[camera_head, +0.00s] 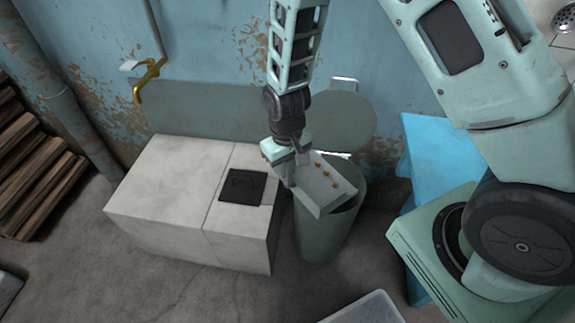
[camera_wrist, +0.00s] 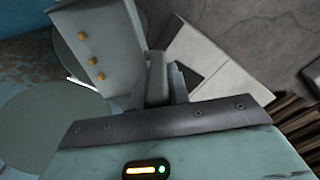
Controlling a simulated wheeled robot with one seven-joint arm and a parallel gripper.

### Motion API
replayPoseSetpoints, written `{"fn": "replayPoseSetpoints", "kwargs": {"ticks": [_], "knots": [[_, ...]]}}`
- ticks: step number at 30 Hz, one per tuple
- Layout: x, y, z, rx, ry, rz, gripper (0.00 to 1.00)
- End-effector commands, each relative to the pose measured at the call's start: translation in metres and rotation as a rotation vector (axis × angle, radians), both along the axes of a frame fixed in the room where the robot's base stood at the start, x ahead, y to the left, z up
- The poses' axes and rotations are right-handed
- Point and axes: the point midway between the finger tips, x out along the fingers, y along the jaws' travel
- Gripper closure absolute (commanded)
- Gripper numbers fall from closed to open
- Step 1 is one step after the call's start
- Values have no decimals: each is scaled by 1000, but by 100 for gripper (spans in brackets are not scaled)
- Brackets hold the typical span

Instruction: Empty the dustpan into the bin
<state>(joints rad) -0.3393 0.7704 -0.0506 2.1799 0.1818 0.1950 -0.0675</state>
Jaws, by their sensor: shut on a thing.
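A grey dustpan (camera_head: 324,190) is held by my gripper (camera_head: 288,168) above the open mouth of the grey-green bin (camera_head: 320,238). Several small orange-brown bits lie on the dustpan's surface. The dustpan is tilted, with its front edge toward the lower right in the head view. In the wrist view the dustpan (camera_wrist: 100,50) shows at the upper left with several bits on it, and my gripper (camera_wrist: 160,85) is shut on its handle. The dustpan hides much of the bin's opening. The bin's round lid (camera_head: 345,120) stands raised behind it.
A white block counter (camera_head: 160,190) with a black square plate (camera_head: 242,187) stands left of the bin. A blue stand (camera_head: 425,150) is to the right. A pale tray (camera_head: 365,308) lies in front on the floor. Stacked wood (camera_head: 35,170) is at the far left.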

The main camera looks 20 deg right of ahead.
Motion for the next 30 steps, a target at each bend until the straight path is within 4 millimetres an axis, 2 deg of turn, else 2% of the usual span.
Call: {"fn": "replayPoseSetpoints", "kwargs": {"ticks": [1, 11, 12, 30], "knots": [[0, 0, -7, 0, 0, 0, 100], [0, 0, -28, 1, -1, -1, 100], [1, -4, -22, 18, 3, -7, 100], [6, -30, 10, 197, 37, -6, 100]]}}
